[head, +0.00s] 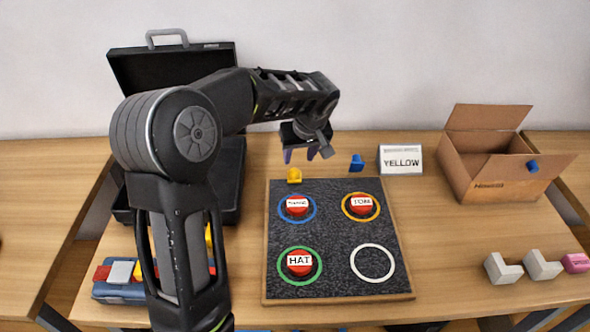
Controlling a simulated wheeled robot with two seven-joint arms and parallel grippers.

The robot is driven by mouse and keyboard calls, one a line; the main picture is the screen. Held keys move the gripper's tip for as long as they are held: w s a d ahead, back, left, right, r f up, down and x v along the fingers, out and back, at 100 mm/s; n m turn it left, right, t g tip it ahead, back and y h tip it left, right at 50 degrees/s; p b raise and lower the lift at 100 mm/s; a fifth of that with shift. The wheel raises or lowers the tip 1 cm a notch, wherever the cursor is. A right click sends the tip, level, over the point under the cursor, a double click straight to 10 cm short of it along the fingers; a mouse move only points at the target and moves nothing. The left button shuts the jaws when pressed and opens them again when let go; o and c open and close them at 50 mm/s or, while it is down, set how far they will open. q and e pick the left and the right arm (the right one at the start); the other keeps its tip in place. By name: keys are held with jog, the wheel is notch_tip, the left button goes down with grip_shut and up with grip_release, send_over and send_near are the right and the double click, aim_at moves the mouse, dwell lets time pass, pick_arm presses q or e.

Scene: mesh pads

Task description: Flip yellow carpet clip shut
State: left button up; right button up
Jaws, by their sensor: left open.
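A small yellow clip (294,175) sits at the back edge of the dark carpet board (335,225), left of the board's middle. It is too small to tell how far its flap stands open. My left gripper (304,155) points down just above and behind the yellow clip, its dark purple fingers apart and empty. I see a small gap between the fingertips and the clip. My right gripper is not in view.
A blue piece (357,162) stands right of the gripper, beside a sign reading YELLOW (400,160). Red buttons sit in coloured rings on the carpet. A cardboard box (495,170) stands back right; a black case (130,75) is partly behind my arm. Pale blocks (541,265) lie at the right.

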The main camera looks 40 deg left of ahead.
aim_at(295, 170)
pick_arm(q)
jog(key=shift+w+a+f, duration=0.2)
jog(key=shift+w+f, duration=0.05)
jog(key=shift+f, duration=0.2)
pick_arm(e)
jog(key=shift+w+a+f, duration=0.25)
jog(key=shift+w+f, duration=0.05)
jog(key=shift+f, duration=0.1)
pick_arm(q)
jog(key=shift+f, duration=0.1)
jog(key=p+x, duration=0.1)
jog(key=x, duration=0.6)
jog(key=shift+w+a+f, duration=0.1)
jog(key=shift+f, duration=0.25)
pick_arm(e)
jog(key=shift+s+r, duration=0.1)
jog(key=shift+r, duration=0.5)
pick_arm(q)
jog(key=shift+c, duration=0.6)
grip_shut()
